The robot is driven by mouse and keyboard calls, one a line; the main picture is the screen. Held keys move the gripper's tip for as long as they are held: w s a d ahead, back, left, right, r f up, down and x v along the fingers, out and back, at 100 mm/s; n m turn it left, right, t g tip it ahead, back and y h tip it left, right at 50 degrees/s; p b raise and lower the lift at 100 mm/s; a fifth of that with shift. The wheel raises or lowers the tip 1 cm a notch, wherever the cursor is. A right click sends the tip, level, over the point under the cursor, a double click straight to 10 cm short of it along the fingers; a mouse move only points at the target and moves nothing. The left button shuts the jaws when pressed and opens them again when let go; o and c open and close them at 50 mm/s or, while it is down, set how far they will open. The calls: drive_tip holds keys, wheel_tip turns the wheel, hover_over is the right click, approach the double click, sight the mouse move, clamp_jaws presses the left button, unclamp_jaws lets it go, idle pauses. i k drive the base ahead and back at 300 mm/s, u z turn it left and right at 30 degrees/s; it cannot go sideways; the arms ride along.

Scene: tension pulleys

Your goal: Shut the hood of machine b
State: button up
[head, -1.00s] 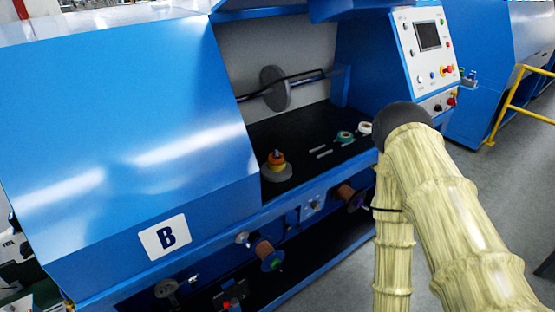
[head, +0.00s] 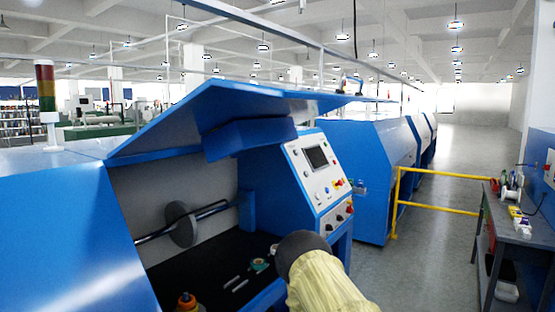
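Machine B is the blue machine; its left front panel (head: 70,235) fills the lower left of the head view. Its hood (head: 215,115) is raised, a blue slanted lid standing open above the bay. Inside are a grey disc on a dark shaft (head: 180,224) and a black bed (head: 205,270) with small parts. The control panel (head: 318,170) with a screen is at the bay's right. My arm, in a yellowish sleeve with a dark rounded joint, rises at the bottom centre in front of the bay. My gripper is not in view.
An orange-topped item (head: 186,302) sits at the bay's front edge. A yellow rail (head: 440,205) stands to the right, beside more blue machines (head: 370,165). A grey workbench (head: 530,230) with items is at far right. Open grey floor (head: 425,260) lies between.

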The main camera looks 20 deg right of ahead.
sight(262, 117)
drive_tip(key=z, duration=0.05)
drive_tip(key=k, duration=0.5)
drive_tip(key=z, duration=0.7)
drive_tip(key=i, duration=0.8)
drive_tip(key=z, duration=0.05)
